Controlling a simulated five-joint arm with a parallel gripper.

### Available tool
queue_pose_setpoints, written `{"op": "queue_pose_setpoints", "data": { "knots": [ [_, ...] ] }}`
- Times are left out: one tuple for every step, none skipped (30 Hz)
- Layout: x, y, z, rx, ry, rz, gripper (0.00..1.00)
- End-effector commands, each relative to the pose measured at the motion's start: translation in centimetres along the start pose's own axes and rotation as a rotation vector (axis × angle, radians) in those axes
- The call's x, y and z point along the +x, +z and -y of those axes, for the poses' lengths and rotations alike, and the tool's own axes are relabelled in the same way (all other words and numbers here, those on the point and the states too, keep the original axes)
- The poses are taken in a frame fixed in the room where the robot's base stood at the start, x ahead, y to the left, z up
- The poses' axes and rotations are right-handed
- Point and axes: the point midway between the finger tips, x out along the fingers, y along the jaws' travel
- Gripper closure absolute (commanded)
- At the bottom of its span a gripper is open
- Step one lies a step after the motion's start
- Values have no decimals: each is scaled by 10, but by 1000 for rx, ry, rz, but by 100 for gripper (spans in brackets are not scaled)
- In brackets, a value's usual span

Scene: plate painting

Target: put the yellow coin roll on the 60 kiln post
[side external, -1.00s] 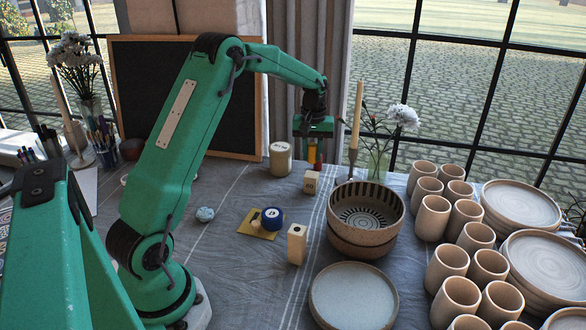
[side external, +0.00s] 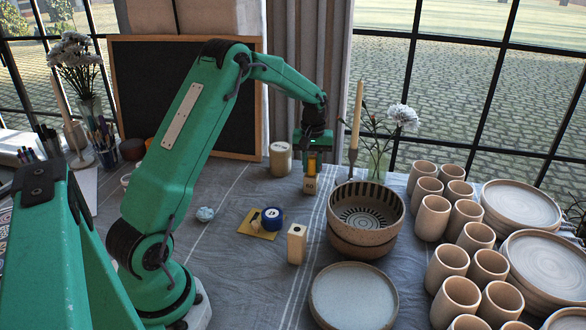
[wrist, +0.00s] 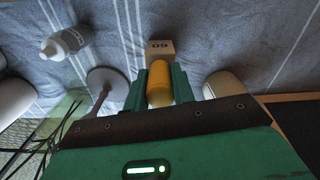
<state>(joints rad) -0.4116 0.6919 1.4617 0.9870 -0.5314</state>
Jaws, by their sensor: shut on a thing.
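The yellow coin roll (side external: 312,164) is upright between the fingers of my gripper (side external: 312,157), which is shut on it. The roll also shows in the wrist view (wrist: 159,80) between the two green fingers (wrist: 160,85). The 60 kiln post (side external: 310,185) is a small pale block marked 60, standing on the cloth directly below the roll. In the wrist view the post (wrist: 159,48) lies just beyond the roll's far end, in line with it. The roll's lower end is at the post's top; I cannot tell whether they touch.
Stacked bowls (side external: 365,245) stand close at the right, with a candlestick (side external: 353,158) behind them. A cream cylinder (side external: 280,159) stands behind left. A pale block with a dark hole (side external: 297,244) and a blue round thing (side external: 272,217) are nearer the front. Cloth left of the post is clear.

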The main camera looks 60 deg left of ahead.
Motion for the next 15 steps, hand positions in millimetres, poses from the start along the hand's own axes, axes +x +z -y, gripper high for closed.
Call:
{"op": "queue_pose_setpoints", "data": {
  "knots": [
    [1,0,0,0,0,0,100],
    [1,0,0,0,0,1,71],
    [1,0,0,0,0,0,63],
    [1,0,0,0,0,1,57],
    [1,0,0,0,0,1,53],
    [1,0,0,0,0,1,53],
    [1,0,0,0,0,1,53],
    [1,0,0,0,0,0,53],
    [1,0,0,0,0,0,53],
    [1,0,0,0,0,0,53],
    [1,0,0,0,0,0,53],
    [1,0,0,0,0,0,53],
    [1,0,0,0,0,0,53],
    [1,0,0,0,0,0,53],
    [0,0,0,0,0,0,53]
  ]
}}
